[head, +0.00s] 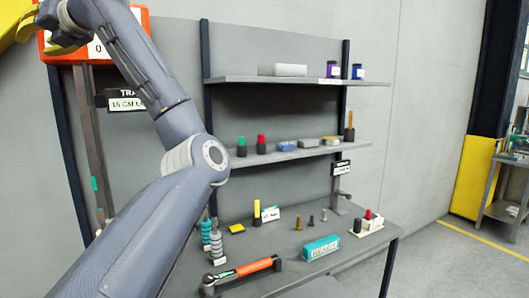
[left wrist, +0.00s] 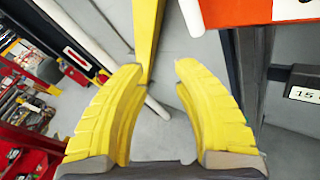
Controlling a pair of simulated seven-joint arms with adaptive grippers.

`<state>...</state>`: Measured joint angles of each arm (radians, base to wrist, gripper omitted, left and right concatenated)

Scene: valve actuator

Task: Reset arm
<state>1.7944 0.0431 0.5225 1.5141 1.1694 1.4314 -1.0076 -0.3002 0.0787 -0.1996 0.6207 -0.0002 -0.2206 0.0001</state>
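My left gripper (left wrist: 159,72) has two yellow ribbed fingers, spread apart with a clear gap and nothing clasped between them. In the head view my left arm rises from the lower left to the top left corner, where its end is partly cut off. A yellow bar (left wrist: 148,30) runs down behind the left fingertip in the left wrist view; I cannot tell whether they touch. A yellow part (head: 14,20) shows at the top left corner of the head view. An orange-framed sign (head: 141,14) is beside my wrist, partly hidden by it. My right gripper is not in view.
A workbench (head: 345,248) with a teal box (head: 321,248), an orange-and-black wrench-like tool (head: 243,272) and small parts stands at centre. Two shelves (head: 290,79) are above it. A yellow-based post (head: 477,178) is at right. Red storage units (left wrist: 30,130) show at left in the left wrist view.

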